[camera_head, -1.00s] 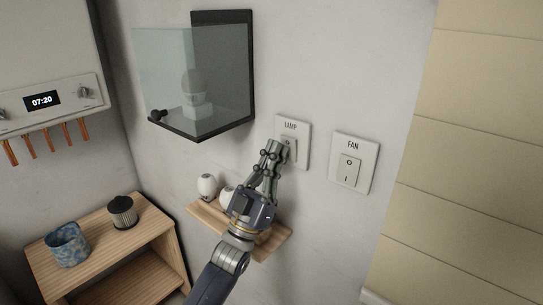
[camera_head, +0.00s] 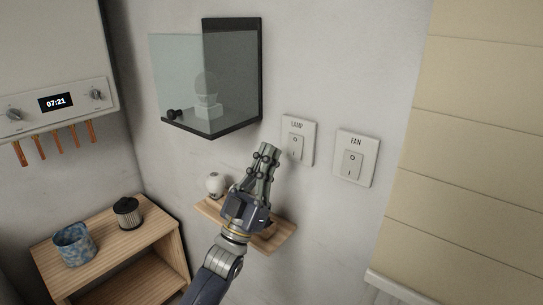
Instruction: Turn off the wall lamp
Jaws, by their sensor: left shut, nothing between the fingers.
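The LAMP switch (camera_head: 296,147) is a white wall plate with a rocker marked O above and I below. Its whole rocker is visible, but I cannot tell which end is pressed in. My left gripper (camera_head: 268,149) is shut and empty, just left of the switch plate, with its fingertips pointing up and apart from the rocker in the picture. A pale bulb-shaped thing on a white base (camera_head: 207,104) stands inside the glass-fronted wall case; it shows no clear glow. My right gripper is not in view.
A similar FAN switch (camera_head: 353,163) is to the right. The glass case (camera_head: 180,80) juts out at upper left. A wooden stand (camera_head: 150,240) is at lower left.

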